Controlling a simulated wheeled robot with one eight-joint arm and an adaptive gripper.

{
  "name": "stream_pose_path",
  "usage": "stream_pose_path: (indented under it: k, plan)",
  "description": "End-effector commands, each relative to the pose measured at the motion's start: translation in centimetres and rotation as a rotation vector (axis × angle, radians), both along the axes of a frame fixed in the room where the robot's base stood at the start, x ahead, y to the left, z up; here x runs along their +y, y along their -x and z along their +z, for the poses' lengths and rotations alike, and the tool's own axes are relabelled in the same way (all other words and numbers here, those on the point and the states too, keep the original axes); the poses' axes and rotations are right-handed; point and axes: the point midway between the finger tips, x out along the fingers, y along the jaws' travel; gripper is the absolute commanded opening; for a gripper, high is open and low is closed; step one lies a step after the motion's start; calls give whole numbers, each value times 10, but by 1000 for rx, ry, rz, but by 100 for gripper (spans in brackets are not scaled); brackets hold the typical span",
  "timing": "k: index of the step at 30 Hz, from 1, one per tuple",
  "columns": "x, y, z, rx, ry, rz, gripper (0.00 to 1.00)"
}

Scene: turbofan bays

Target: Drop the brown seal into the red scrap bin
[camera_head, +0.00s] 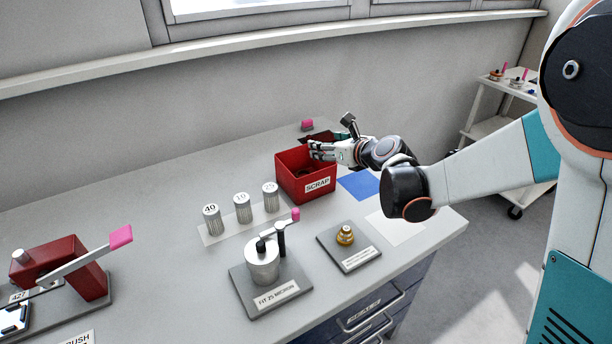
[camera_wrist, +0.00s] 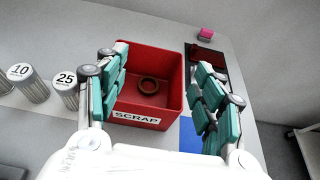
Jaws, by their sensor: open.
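The red scrap bin (camera_head: 291,181) stands on the grey bench, its SCRAP label facing front. It also shows in the wrist view (camera_wrist: 172,66). The brown seal (camera_wrist: 148,86) is a ring lying inside the bin near the far wall, in the wrist view. In the head view only a dark trace of it shows inside the bin. My gripper (camera_head: 314,150) is at the bin's right side, above its rim. In the wrist view my gripper (camera_wrist: 160,95) has its fingers spread wide on either side of the bin, open and empty, apart from the seal.
Three labelled filter canisters (camera_head: 242,208) stand left of the bin. A filter housing (camera_head: 263,262) with a pink-tipped lever and a brass part (camera_head: 345,235) on a plate are in front. A blue mat (camera_head: 359,186) lies to the right. A red press (camera_head: 62,268) stands at left.

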Motion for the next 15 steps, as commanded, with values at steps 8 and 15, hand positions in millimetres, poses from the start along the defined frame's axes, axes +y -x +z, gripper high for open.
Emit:
stream_pose_path:
  k: [8,15]
  plan:
    - [-23,33,16,-1,1,-1,62]
    - [-28,41,21,0,0,-1,62]
